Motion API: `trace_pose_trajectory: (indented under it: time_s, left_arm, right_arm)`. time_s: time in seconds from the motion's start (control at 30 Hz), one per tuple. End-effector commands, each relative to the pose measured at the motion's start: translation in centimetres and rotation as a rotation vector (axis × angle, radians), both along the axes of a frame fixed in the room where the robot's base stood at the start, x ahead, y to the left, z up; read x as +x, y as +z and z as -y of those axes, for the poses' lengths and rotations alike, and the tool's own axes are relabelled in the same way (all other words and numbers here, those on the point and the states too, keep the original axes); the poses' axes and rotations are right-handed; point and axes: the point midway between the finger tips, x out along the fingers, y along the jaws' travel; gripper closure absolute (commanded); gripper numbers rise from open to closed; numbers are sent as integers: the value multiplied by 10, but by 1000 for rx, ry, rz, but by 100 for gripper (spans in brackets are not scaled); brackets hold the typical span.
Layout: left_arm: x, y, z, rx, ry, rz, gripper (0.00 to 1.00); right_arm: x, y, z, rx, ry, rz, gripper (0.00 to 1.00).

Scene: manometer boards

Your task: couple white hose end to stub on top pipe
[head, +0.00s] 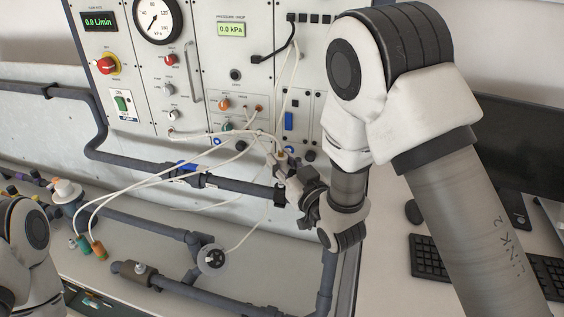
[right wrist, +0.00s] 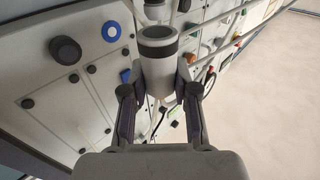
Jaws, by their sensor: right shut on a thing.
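My right gripper (head: 287,172) is at the right end of the top pipe (head: 240,185), in front of the board. In the right wrist view its two fingers are closed on the sides of a pale grey cylindrical hose end (right wrist: 159,78) with a dark collar. In the head view the hose end is small and partly hidden by the gripper. White hoses (head: 150,180) run to this spot. The top pipe is dark and carries a fitting with a blue handle (head: 187,165). I cannot tell the stub apart from the pipe fittings. My left arm shows at the lower left, its gripper out of frame.
The panel board (head: 200,70) with gauge, displays and knobs stands behind. Lower pipes (head: 150,225) and a round clear-topped fitting (head: 212,259) lie below. Two hose ends, green and orange (head: 98,250), rest at left. A keyboard (head: 428,257) and monitor are at right.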

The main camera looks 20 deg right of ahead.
Motion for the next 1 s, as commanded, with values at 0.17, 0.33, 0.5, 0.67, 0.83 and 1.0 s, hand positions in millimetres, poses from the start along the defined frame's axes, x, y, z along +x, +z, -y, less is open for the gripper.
trace_pose_trajectory:
  time_s: [0.17, 0.33, 0.5, 0.67, 0.83, 1.0]
  left_arm:
    - [0, 0, 0, 0, 0, 0, 60]
    - [0, -3, 0, 0, 0, 0, 60]
    - [0, -6, 0, 0, 0, 0, 60]
    - [0, -9, 0, 0, 0, 0, 60]
    - [0, -13, 0, 0, 0, 0, 60]
    - [0, -16, 0, 0, 0, 0, 60]
  right_arm:
    - [0, 0, 0, 0, 0, 0, 100]
    - [0, -3, 0, 0, 0, 0, 100]
    - [0, -7, 0, 0, 0, 0, 100]
    - [0, -10, 0, 0, 0, 0, 100]
    - [0, -13, 0, 0, 0, 0, 100]
    - [0, -17, 0, 0, 0, 0, 100]
